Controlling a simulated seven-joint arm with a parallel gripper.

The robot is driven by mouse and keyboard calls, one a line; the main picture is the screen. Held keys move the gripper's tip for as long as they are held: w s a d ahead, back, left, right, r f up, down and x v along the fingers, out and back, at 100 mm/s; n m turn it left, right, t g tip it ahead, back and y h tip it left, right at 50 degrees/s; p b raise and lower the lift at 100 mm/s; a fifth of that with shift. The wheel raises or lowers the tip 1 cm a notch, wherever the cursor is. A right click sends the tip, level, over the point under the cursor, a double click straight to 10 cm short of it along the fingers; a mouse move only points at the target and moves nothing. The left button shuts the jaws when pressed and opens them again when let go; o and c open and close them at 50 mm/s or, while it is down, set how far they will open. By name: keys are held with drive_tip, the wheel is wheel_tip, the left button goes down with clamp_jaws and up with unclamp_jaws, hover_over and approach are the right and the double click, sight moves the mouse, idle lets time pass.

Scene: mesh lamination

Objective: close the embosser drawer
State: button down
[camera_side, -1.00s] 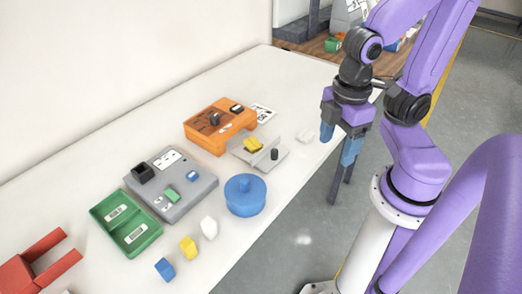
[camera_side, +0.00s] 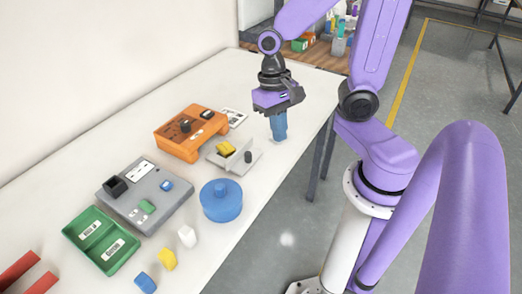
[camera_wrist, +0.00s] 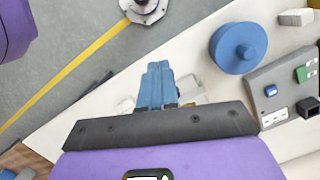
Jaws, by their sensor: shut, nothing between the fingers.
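The embosser is an orange box (camera_side: 190,133) near the back of the table. Its light grey drawer (camera_side: 240,163) is pulled out toward the table's front edge. A yellow block (camera_side: 226,148) lies in the drawer, and a dark knob (camera_side: 248,157) stands at its outer end. My gripper (camera_side: 279,139) is shut and empty, pointing down to the right of the drawer, beyond the knob and apart from it. In the wrist view my blue fingers (camera_wrist: 158,72) are together, and pale drawer parts (camera_wrist: 190,89) show partly hidden behind them.
A blue round container (camera_side: 221,203) stands in front of the drawer. A grey panel (camera_side: 145,200) and green tray (camera_side: 101,243) lie to the left. Small white, yellow and blue blocks line the table's front edge. A printed card (camera_side: 234,117) lies behind the drawer.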

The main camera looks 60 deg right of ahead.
drive_tip(key=w+d+f+m+y, duration=0.2)
drive_tip(key=d+m, duration=0.1)
drive_tip(key=m, duration=0.9)
drive_tip(key=w+d+f+m+y, duration=0.2)
drive_tip(key=d+m, duration=0.1)
drive_tip(key=m, duration=1)
drive_tip(key=d+m+t+y, duration=0.1)
drive_tip(key=d+m+t, duration=0.2)
drive_tip(key=m, duration=0.9)
drive_tip(key=m+t, duration=0.3)
drive_tip(key=m, duration=0.8)
approach(251, 163)
drive_tip(key=s+f, duration=0.1)
drive_tip(key=f, duration=0.1)
drive_tip(key=s+a+f, duration=0.1)
drive_tip(key=f, duration=0.1)
drive_tip(key=shift+s+a, duration=0.15)
drive_tip(key=shift+s, duration=0.2)
drive_tip(key=w, duration=0.3)
drive_tip(key=shift+a+f, duration=0.1)
drive_tip(key=shift+a, duration=0.3)
drive_tip(key=shift+w+a, duration=0.15)
drive_tip(key=shift+w, duration=0.4)
